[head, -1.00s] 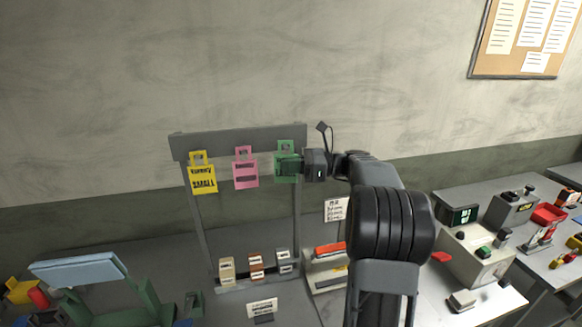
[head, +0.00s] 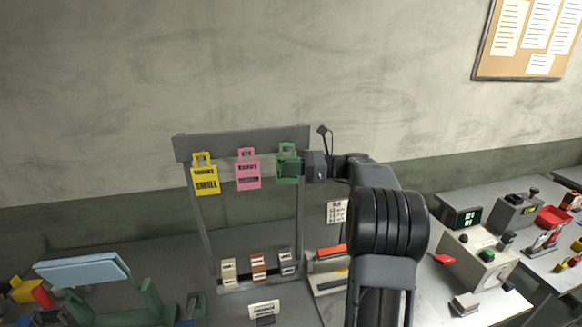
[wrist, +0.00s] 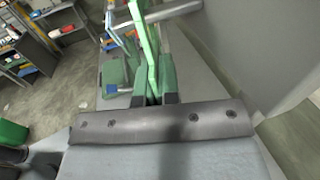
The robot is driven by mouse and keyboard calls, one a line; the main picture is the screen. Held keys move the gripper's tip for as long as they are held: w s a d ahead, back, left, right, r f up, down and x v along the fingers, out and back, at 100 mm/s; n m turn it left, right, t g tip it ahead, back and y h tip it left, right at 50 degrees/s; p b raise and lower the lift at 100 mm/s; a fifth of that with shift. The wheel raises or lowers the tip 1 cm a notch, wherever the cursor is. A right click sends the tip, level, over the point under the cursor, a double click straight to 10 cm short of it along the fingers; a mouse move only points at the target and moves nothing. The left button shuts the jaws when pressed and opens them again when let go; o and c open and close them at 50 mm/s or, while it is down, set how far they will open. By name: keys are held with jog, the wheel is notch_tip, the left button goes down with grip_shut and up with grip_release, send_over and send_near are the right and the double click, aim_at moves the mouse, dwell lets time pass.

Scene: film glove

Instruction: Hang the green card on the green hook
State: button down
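The green card (head: 287,153) is upright at the right end of the grey rack's top bar, its cut-out handle overlapping the bar. My gripper (head: 304,166) is at the card's right side, with the fingers around its edge. In the wrist view, the green card (wrist: 147,45) stands nearly edge-on between the fingers, and my gripper (wrist: 154,98) looks shut on it. The green hook is not clearly visible, and I cannot tell whether the handle is around it.
A yellow card (head: 205,178) and a pink card (head: 248,174) hang from the bar (head: 240,142) to the left. Small labelled blocks (head: 258,266) stand along the rack's base. A machine with an orange top (head: 330,251) is below my arm. The wall is close behind.

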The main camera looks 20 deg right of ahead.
jog(key=c, duration=1.8)
grip_release()
jog(key=o, duration=0.5)
jog(key=shift+o, duration=0.2)
jog(key=b+v, duration=0.3)
jog(key=v, duration=1)
jog(key=shift+s+d, duration=0.25)
jog(key=shift+d, duration=0.05)
